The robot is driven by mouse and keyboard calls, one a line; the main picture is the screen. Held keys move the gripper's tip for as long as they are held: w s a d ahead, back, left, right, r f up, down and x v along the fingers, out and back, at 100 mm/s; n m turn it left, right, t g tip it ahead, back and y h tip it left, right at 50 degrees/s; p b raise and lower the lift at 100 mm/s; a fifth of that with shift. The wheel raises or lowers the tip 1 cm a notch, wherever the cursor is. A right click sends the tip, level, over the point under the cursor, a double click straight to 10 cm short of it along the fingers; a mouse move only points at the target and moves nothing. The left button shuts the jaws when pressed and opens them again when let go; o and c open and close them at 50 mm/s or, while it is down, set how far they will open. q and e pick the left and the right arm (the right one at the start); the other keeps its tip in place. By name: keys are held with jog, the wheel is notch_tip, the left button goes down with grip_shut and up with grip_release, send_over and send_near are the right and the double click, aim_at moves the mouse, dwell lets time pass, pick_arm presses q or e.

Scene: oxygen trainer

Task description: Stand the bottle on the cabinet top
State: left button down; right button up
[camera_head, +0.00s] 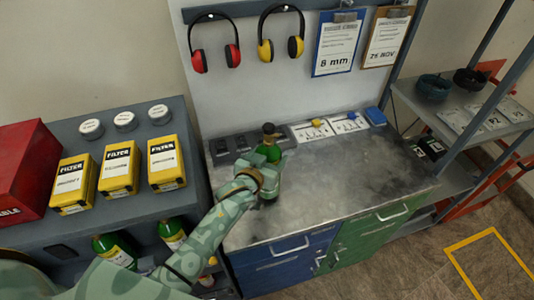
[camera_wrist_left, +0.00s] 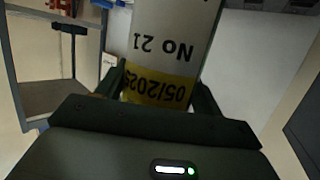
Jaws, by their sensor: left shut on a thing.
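The green bottle (camera_head: 270,152) with a black cap is held roughly upright over the left part of the grey cabinet top (camera_head: 345,175). My left gripper (camera_head: 267,176) is shut on it, around its body. In the left wrist view the bottle (camera_wrist_left: 172,38) fills the space between the fingers, its white and yellow label upside down and reading "No 21". The gripper hides much of the lower bottle. I cannot tell whether its base touches the cabinet top. My right gripper is not in view.
Yellow filter boxes (camera_head: 118,170) stand on the left unit, with more green bottles (camera_head: 113,250) below. The cabinet top's middle and right are clear.

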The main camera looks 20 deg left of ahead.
pick_arm(q)
jog(key=shift+f, duration=0.35)
jog(key=shift+f, duration=0.15)
jog(key=shift+c, duration=1.2)
grip_release()
jog(key=shift+f, duration=0.15)
jog(key=shift+s, duration=0.1)
jog(key=p+v, duration=0.1)
jog(key=v, duration=1.1)
